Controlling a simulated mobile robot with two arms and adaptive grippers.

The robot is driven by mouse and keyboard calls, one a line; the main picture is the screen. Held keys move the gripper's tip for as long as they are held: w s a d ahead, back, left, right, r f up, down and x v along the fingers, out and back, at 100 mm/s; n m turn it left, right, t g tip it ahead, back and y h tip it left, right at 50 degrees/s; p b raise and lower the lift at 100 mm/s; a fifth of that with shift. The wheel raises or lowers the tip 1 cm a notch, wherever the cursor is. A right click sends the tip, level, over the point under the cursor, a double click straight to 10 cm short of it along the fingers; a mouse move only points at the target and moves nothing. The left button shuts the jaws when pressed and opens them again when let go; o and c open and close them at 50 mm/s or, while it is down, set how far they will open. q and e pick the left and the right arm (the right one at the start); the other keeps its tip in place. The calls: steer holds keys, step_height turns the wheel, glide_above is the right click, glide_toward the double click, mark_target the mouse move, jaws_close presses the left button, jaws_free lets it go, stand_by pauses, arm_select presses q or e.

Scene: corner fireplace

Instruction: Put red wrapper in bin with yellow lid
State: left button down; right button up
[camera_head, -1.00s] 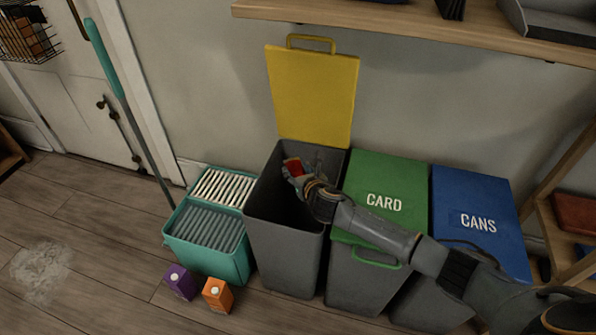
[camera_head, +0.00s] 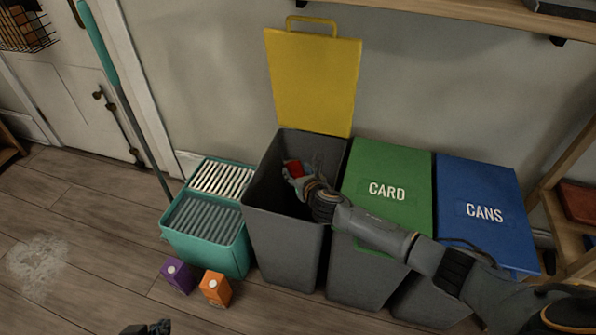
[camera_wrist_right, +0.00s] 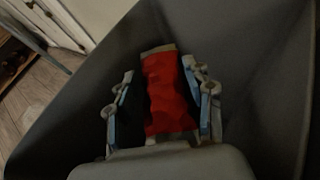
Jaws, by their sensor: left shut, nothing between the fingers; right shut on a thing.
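The red wrapper (camera_head: 294,168) is in my right gripper (camera_head: 292,174), which is shut on it inside the mouth of the grey bin (camera_head: 283,240). In the right wrist view the red wrapper (camera_wrist_right: 167,95) sits between the two fingers, with the dark bin walls around it. The yellow lid (camera_head: 314,82) stands open against the wall behind the bin. My left gripper (camera_head: 148,328) shows only partly at the bottom edge of the head view, shut and empty, in front of the bins and low.
A green-lidded CARD bin (camera_head: 386,175) and a blue-lidded CANS bin (camera_head: 482,195) stand to the right, under my right arm. A teal mop bucket (camera_head: 205,250) is on the left. Purple (camera_head: 178,276) and orange cartons (camera_head: 215,288) stand on the floor before it.

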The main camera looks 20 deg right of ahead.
steer(key=o, duration=0.8)
steer(key=v, duration=1.2)
steer(key=shift+s+a+f, duration=0.1)
